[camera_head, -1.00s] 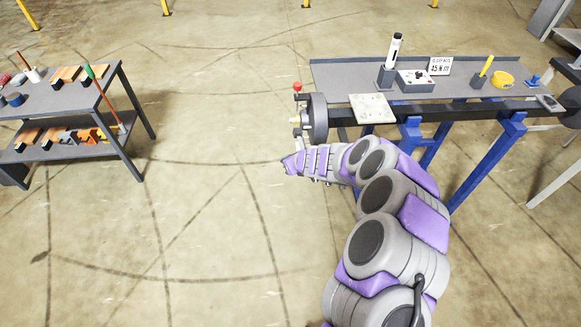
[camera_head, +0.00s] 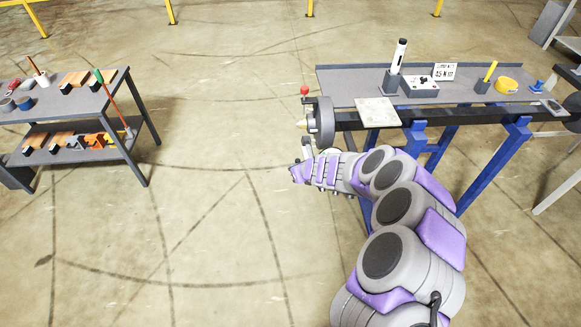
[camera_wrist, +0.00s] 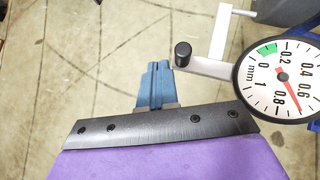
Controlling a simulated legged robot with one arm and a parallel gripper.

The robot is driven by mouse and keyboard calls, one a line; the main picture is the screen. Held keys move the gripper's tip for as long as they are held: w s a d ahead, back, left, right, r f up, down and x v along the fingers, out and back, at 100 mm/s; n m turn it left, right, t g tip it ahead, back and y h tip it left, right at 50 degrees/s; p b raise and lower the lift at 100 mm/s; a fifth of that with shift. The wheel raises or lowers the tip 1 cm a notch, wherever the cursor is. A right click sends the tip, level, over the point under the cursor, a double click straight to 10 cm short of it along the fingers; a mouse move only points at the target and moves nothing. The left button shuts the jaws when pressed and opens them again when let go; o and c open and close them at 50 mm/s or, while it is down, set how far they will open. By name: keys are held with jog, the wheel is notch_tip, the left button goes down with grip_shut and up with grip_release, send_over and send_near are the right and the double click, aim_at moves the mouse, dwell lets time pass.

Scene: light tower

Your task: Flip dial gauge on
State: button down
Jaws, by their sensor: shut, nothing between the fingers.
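The dial gauge (camera_wrist: 281,80) shows at the right of the wrist view, with a white face marked in mm, a green patch and a red needle. A light metal arm (camera_wrist: 205,67) reaches left from it and carries a black round knob (camera_wrist: 183,54). My gripper (camera_wrist: 153,68) has blue fingers pressed together, empty, just left of and slightly below the knob in that view. I see a small gap between them. In the head view my gripper (camera_head: 296,173) is below the dark wheel at the bench's left end. The gauge face cannot be made out there.
A grey bench (camera_head: 340,82) on blue legs stands at the right. It carries a plate (camera_head: 377,112), a white marker-like tool (camera_head: 399,58) and a yellow ring (camera_head: 506,86). A dark wheel (camera_head: 325,121) sits at its left end. A tool table (camera_head: 55,105) stands left. The floor between is clear.

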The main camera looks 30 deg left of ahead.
jog(key=s+d+r, duration=0.3)
jog(key=s+r, duration=0.4)
jog(key=shift+s+d+p, duration=0.15)
jog(key=shift+p, duration=0.2)
dwell(0.4)
